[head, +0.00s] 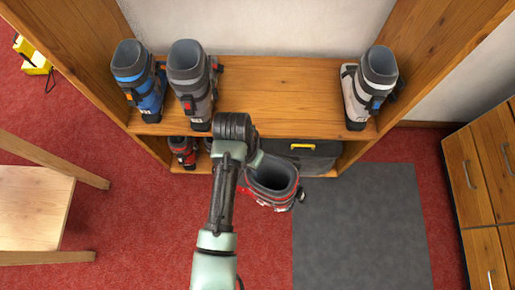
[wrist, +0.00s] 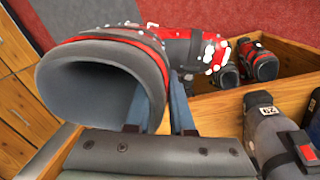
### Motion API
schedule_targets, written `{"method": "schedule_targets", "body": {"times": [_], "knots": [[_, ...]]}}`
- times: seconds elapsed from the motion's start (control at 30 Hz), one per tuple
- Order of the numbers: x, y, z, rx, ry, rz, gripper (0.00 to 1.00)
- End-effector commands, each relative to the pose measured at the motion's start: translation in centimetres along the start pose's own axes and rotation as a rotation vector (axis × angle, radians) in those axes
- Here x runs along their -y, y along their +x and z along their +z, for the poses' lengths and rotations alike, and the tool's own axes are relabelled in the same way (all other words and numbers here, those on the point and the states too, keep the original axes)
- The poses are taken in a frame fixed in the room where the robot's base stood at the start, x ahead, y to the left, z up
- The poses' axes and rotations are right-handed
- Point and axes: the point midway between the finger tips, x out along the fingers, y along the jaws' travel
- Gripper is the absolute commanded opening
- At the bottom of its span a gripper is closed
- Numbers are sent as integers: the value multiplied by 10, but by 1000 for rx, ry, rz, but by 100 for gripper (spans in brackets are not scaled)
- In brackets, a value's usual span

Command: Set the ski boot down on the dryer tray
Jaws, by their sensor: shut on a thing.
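The held ski boot (head: 271,184), red with a grey cuff, appears in front of the shelf, cuff opening upward in the head view. In the wrist view the boot (wrist: 95,75) fills the upper left, its grey cuff mouth toward the camera. My gripper (wrist: 160,100) is shut on the boot at its cuff; the fingers show at the cuff's edge, their tips partly hidden. In the head view my arm hides the gripper. A flat dark grey rectangle (head: 360,235) lies on the floor to the boot's right; I cannot tell whether it is the dryer tray.
The wooden shelf (head: 265,90) carries a blue boot (head: 138,78), a grey boot (head: 190,85) and a white-grey boot (head: 368,88). Its lower level holds a red boot (head: 183,152) and a dark case (head: 312,155). Drawers (head: 482,175) stand right, a wooden seat (head: 35,210) left.

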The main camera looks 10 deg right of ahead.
Motion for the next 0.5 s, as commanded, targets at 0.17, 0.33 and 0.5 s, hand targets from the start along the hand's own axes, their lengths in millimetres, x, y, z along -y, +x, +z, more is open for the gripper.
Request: {"method": "schedule_targets", "body": {"times": [0.17,0.33,0.5], "knots": [[4,30,14,-40,-266,6,0],[7,53,27,-57,-459,4,0],[8,71,40,-60,-581,-1,0]]}}
